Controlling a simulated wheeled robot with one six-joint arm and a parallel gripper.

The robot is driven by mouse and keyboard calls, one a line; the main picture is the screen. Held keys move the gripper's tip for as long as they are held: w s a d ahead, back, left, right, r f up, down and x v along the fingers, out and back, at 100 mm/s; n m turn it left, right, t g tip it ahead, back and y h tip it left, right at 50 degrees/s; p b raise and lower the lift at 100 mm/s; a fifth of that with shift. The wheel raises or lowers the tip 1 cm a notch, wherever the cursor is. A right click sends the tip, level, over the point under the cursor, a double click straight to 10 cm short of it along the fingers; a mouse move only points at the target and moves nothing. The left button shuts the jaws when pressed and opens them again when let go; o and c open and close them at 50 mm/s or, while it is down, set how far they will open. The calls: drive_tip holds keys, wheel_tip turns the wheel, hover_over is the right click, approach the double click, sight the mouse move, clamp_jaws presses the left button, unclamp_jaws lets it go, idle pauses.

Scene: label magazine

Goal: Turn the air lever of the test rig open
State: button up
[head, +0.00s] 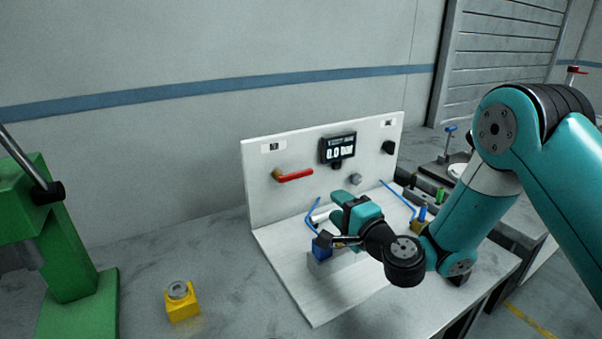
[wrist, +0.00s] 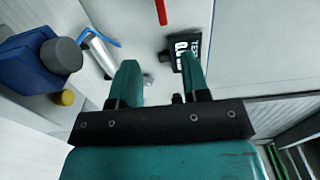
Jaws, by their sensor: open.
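The test rig (head: 262,215) is a white upright back panel on a white base. Its red air lever (head: 295,175) points sideways to the right from a brass pivot on the panel's left half. In the wrist view part of the red lever (wrist: 161,12) shows at the top edge, beyond the fingertips. The black display (head: 338,148) reads 0.0 bar; it also shows in the wrist view (wrist: 186,46), partly behind a finger. My gripper (head: 337,204) is open and empty in front of the panel, below and right of the lever, apart from it.
A blue block (head: 322,252) with a silver cylinder and blue hose stands on the rig's base below my gripper. A yellow block (head: 182,301) sits on the bench at left, near a green press (head: 75,260). The bench between them and the rig is clear.

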sight(302, 175)
drive_tip(key=p+x, duration=1)
drive_tip(key=x, duration=0.5)
drive_tip(key=shift+w+a+r, duration=0.15)
drive_tip(key=shift+a, duration=0.1)
drive_tip(key=shift+w+a, duration=0.35)
drive_tip(key=shift+w, duration=0.2)
clamp_jaws()
